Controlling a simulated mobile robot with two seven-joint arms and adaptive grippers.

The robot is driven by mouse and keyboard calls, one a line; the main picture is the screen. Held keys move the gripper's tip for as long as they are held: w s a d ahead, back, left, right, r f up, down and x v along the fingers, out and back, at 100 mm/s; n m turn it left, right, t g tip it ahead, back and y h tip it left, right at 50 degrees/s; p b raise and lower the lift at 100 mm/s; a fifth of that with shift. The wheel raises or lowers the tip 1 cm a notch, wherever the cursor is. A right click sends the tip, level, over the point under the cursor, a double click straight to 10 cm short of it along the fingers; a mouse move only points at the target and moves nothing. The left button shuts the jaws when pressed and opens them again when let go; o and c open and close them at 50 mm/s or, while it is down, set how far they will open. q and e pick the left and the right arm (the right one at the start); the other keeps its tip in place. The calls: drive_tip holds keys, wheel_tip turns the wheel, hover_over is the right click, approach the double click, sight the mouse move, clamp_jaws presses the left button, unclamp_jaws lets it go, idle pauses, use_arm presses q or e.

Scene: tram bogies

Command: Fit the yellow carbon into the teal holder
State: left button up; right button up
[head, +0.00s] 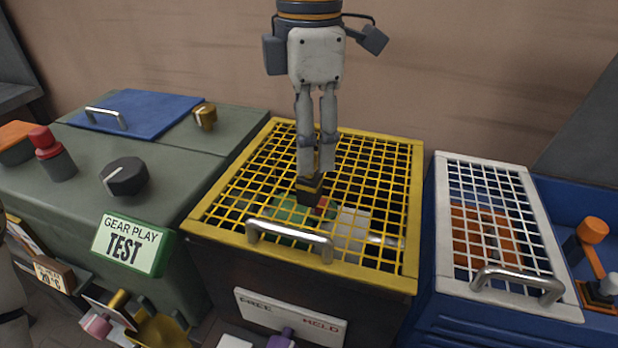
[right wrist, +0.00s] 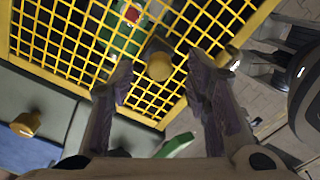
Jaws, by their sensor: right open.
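My right gripper (head: 316,166) points down over the yellow mesh cover (head: 408,217), its fingers apart. Between and below the fingertips is a dark block with a yellow band (head: 310,188); I cannot tell whether it is touched. In the right wrist view a round yellow-brown knob (right wrist: 159,66) shows between the open fingertips (right wrist: 160,78). I cannot make out for certain a yellow carbon or a teal holder in either view. Green, red and white things (head: 290,210) lie under the mesh, partly hidden by it. My left gripper is not in view.
The mesh cover has a metal handle (head: 290,239) at its front. A white mesh cover (head: 561,262) over orange things is at right. A grey-green cabinet (head: 85,185) with knobs and a "GEAR PLAY TEST" sign (head: 132,244) stands left. Small yellow and pink parts (head: 160,331) show below.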

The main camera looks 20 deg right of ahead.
sight(309, 178)
drive_tip(key=shift+f, duration=1.35)
clamp_jaws()
drive_tip(key=shift+r, duration=0.1)
